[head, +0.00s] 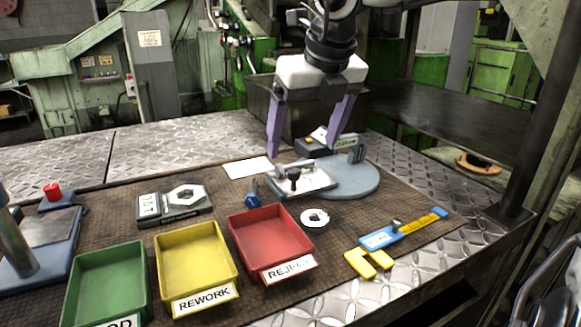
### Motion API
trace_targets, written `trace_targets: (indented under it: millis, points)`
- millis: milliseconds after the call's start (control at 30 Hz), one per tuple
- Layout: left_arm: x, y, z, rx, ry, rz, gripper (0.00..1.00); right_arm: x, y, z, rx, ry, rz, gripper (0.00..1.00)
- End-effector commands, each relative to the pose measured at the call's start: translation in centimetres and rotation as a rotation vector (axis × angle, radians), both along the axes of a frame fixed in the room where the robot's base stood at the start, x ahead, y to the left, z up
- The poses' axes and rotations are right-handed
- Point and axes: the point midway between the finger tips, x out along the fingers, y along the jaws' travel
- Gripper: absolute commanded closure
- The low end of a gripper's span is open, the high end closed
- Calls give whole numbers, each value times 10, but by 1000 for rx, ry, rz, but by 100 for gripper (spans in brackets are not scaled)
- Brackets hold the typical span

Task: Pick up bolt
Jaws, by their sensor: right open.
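My right gripper (304,150) comes down from the top with its two purple fingers spread apart and nothing visible between them. It hangs over a metal plate fixture (305,184) with a dark knob, at the left edge of a round grey base (355,183). A short grey rod-like part, possibly a bolt (293,166), shows on or behind the fixture below the fingers; I cannot tell which. A small blue piece (254,190), perhaps another bolt, is on the mat left of the fixture. My left gripper is not in view.
Green (76,270), yellow (168,237) and red (239,229) trays stand in front. A display unit with a hex nut (176,205), a white ring (314,219), a blue-and-yellow caliper-like gauge (400,231) and a white card (248,167) lie on the brown mat.

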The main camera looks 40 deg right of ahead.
Motion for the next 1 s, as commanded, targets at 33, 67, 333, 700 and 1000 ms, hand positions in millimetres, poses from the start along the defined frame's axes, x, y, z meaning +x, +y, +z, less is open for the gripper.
trace_targets:
  millis: [33,67,333,700,1000]
  points:
    - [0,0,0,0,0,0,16,1,0,-4,0,0,0,16]
    - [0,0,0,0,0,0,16,2,-1,-5,0,0,0,16]
    - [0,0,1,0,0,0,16,16,-5,-37,1,4,1,16]
    - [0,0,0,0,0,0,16,23,-7,-52,1,-2,1,16]
    - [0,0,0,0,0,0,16,23,-7,-52,1,-2,1,60]
